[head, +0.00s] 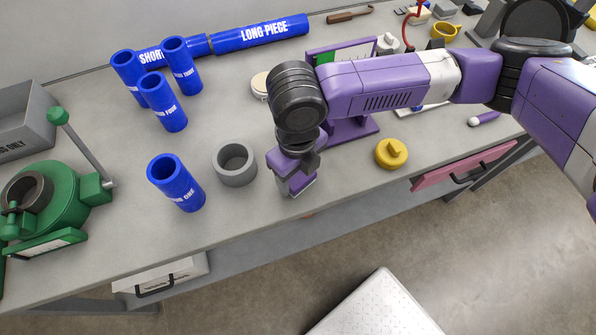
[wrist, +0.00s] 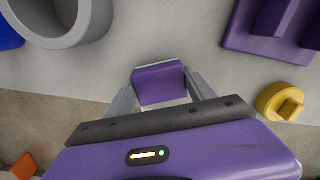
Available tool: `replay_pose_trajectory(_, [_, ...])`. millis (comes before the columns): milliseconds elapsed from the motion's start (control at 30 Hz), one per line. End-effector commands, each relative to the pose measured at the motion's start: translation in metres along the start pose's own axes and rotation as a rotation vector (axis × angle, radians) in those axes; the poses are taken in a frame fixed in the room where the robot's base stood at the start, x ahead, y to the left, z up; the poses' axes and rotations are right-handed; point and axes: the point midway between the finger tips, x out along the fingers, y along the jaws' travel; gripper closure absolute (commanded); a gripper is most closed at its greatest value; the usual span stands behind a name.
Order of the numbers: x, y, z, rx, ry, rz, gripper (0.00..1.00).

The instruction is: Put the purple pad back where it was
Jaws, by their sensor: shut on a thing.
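The purple pad (wrist: 160,83) is a small block with a pale far edge. In the wrist view it sits between the two grey fingers of my gripper (wrist: 161,92), which is shut on it. In the head view my gripper (head: 295,188) points down near the front edge of the bench, right of the grey ring. The pad is mostly hidden there by the gripper. I cannot tell whether the pad touches the bench top. A purple stand (head: 352,129) with a green and white panel is behind and to the right, partly covered by my arm.
A grey ring (head: 235,165) and a blue pipe piece (head: 177,184) stand to the left. A yellow knobbed cap (head: 391,153) lies to the right. A green clamp machine (head: 62,205) is at far left. More blue pipes (head: 163,102) stand behind. Bare bench (wrist: 180,25) lies beyond the pad.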

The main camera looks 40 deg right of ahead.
Motion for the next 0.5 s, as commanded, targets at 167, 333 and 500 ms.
replay_pose_trajectory(167, [0.0026,0.0,0.0001,0.0,0.0,0.0,0.27])
replay_pose_trajectory(333, [0.0025,0.0,0.0,0.0,0.0,0.0,0.15])
replay_pose_trajectory(500, [0.0023,0.0,0.0,0.0,0.0,0.0,0.15])
